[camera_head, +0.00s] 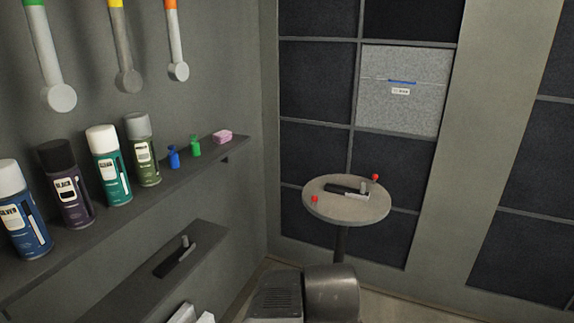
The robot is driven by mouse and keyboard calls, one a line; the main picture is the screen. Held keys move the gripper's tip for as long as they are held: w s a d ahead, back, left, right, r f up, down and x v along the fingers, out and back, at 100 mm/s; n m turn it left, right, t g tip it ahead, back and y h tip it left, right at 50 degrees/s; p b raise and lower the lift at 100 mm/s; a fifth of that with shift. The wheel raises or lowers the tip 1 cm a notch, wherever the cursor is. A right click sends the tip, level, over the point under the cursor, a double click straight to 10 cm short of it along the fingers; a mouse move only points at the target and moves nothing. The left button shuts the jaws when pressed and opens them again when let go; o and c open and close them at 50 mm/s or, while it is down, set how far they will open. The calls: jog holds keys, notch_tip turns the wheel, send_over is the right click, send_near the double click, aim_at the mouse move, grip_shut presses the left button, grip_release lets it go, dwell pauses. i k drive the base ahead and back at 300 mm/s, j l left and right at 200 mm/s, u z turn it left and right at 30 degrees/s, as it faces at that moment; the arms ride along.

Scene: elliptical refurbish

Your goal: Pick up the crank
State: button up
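A dark flat bar with a short grey peg, which looks like a crank (180,258), lies on the lower wall shelf (130,291) at the left. A similar dark bar with a light section and a grey peg (345,190) lies on the round table (340,210) right of centre. I cannot tell which of the two the task means. Both appear to rest free, with nothing holding them. My gripper is not in view; only grey body parts, which seem to be mine, show at the bottom centre.
Long-handled arms (127,80) hang above. White items (183,314) sit low left.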

aim_at(361, 194)
jog(key=i+l+u, duration=0.2)
jog(key=l, duration=0.35)
jog(key=i+l+u, duration=0.25)
jog(key=l, duration=0.3)
jog(key=l+u, duration=0.2)
jog(key=l, duration=0.4)
jog(key=i+l+u, duration=0.2)
jog(key=l, duration=0.4)
jog(key=k, duration=0.05)
